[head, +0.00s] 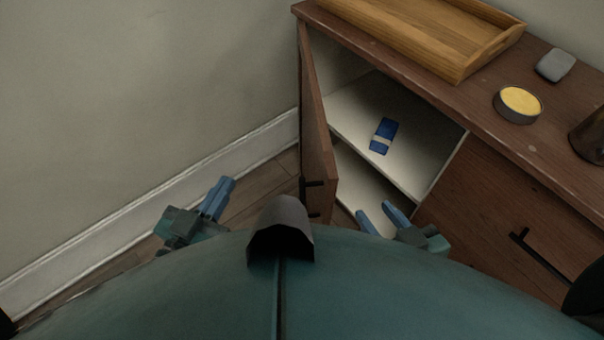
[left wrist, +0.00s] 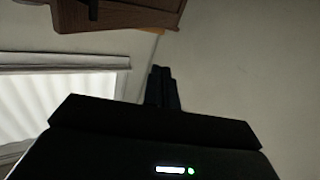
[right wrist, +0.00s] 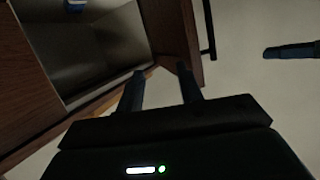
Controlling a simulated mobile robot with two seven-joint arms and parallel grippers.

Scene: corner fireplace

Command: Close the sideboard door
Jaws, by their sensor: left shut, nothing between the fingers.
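The brown sideboard (head: 480,145) stands at the right in the head view. Its left door (head: 317,115) is swung wide open, with a dark bar handle (head: 314,184) near its free edge. The door also shows in the right wrist view (right wrist: 168,32). My left gripper (head: 228,182) is shut and empty, on the left, outer side of the door and apart from it. My right gripper (head: 376,208) is open and empty, right of the door, in front of the open compartment. In the right wrist view its fingers (right wrist: 161,76) point toward the door's inner side.
A blue packet (head: 383,136) with a pale band lies on the shelf inside. On top are a wooden tray (head: 463,68), a round tin (head: 519,103), a grey object (head: 555,65) and a dark pot (head: 590,135). The wall and skirting (head: 110,235) lie left; some floor is clear.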

